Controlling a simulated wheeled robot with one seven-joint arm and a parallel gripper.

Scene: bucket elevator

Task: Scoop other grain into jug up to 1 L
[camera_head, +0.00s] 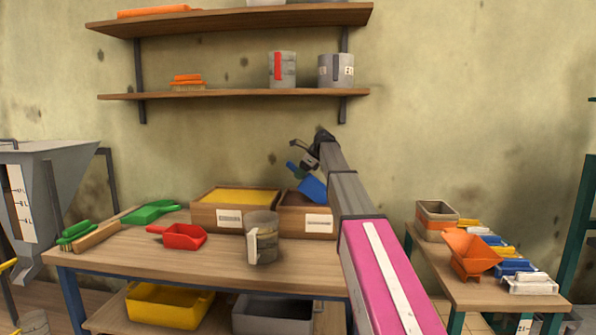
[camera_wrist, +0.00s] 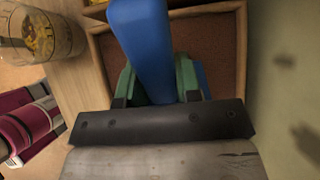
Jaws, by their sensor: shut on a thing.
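My gripper (camera_head: 303,172) is shut on the handle of a blue scoop (camera_head: 313,188). In the wrist view the blue handle (camera_wrist: 146,45) runs between my green fingers (camera_wrist: 158,85). The scoop is over the right wooden grain box (camera_head: 306,229), whose brown contents show in the wrist view (camera_wrist: 222,55). My wrist hides much of the scoop's bowl, so its load cannot be told. The left wooden box (camera_head: 203,214) holds yellow grain (camera_head: 236,196). The jug (camera_head: 262,240) stands upright on the table in front of the boxes; yellowish grain shows inside it in the wrist view (camera_wrist: 40,38).
A red scoop (camera_head: 183,237), a green scoop (camera_head: 152,211) and a green brush (camera_head: 76,232) lie on the workbench (camera_head: 160,262). A side table at right holds an orange scoop (camera_head: 470,255) and several small items. Wall shelves (camera_head: 230,94) hang above.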

